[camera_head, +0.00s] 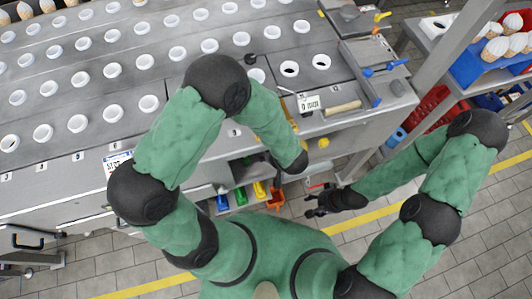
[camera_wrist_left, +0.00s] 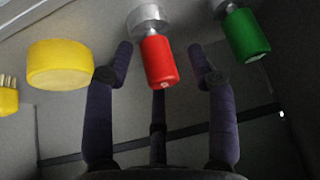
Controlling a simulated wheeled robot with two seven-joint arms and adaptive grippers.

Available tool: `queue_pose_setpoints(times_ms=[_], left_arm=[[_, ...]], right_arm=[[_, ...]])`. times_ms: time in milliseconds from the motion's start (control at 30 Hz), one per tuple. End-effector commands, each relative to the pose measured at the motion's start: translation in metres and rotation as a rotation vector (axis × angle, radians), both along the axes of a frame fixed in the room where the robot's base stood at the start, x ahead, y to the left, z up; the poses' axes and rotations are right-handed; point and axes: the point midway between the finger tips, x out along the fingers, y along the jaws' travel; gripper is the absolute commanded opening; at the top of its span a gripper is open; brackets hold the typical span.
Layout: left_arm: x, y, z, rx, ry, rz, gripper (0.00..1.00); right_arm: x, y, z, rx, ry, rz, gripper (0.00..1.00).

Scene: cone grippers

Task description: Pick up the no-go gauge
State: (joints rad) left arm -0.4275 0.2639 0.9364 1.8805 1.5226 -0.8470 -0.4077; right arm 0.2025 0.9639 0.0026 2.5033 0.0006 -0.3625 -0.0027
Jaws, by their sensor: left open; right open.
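The gauge with a red handle (camera_wrist_left: 161,68) and a silvery metal head (camera_wrist_left: 148,18) lies in the left wrist view; by colour I take it for the no-go gauge. My left gripper (camera_wrist_left: 161,60) is open, with one finger on each side of the red handle and visible gaps to both. A similar gauge with a green handle (camera_wrist_left: 246,35) lies to the right. In the head view my left arm hides its gripper and the gauges. My right gripper (camera_head: 318,205) is open and empty, low over the floor by the bench front.
A yellow round block (camera_wrist_left: 60,65) lies left of the left fingers. The bench top (camera_head: 120,60) carries rows of white cups. A wooden-handled tool (camera_head: 343,108) and a label card (camera_head: 308,103) lie at its right. Small coloured bins, one orange (camera_head: 276,198), sit below the bench edge.

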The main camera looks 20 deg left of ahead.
Motion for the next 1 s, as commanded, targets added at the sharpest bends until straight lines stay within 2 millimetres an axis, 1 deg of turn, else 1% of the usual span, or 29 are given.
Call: queue_pose_setpoints(times_ms=[300, 367, 400, 467, 500, 1000], left_arm=[[-0.0004, -0.0008, -0.0005, 0.0, 0.0, 0.0, 0.56], [-0.0004, -0.0008, -0.0005, 0.0, 0.0, 0.0, 0.39], [-0.0004, -0.0008, -0.0005, 0.0, 0.0, 0.0, 0.28], [-0.0005, -0.0008, -0.0006, 0.0, 0.0, 0.0, 0.11], [-0.0005, -0.0008, -0.0007, 0.0, 0.0, 0.0, 0.0], [-0.0003, 0.0003, 0.0004, 0.0, 0.001, -0.001, 0.0]], right_arm=[[0.0002, -0.0002, -0.0012, 0.0, -0.001, 0.0, 0.57], [0.0001, -0.0001, -0.0013, 0.0, 0.0, 0.0, 0.57], [0.0001, -0.0001, -0.0013, 0.0, 0.0, 0.0, 0.57], [0.0001, -0.0001, -0.0013, 0.0, 0.0, 0.0, 0.57], [0.0002, -0.0001, -0.0013, 0.0, -0.001, 0.0, 0.57], [0.0001, -0.0001, 0.0014, 0.0, 0.0, 0.0, 0.57]])
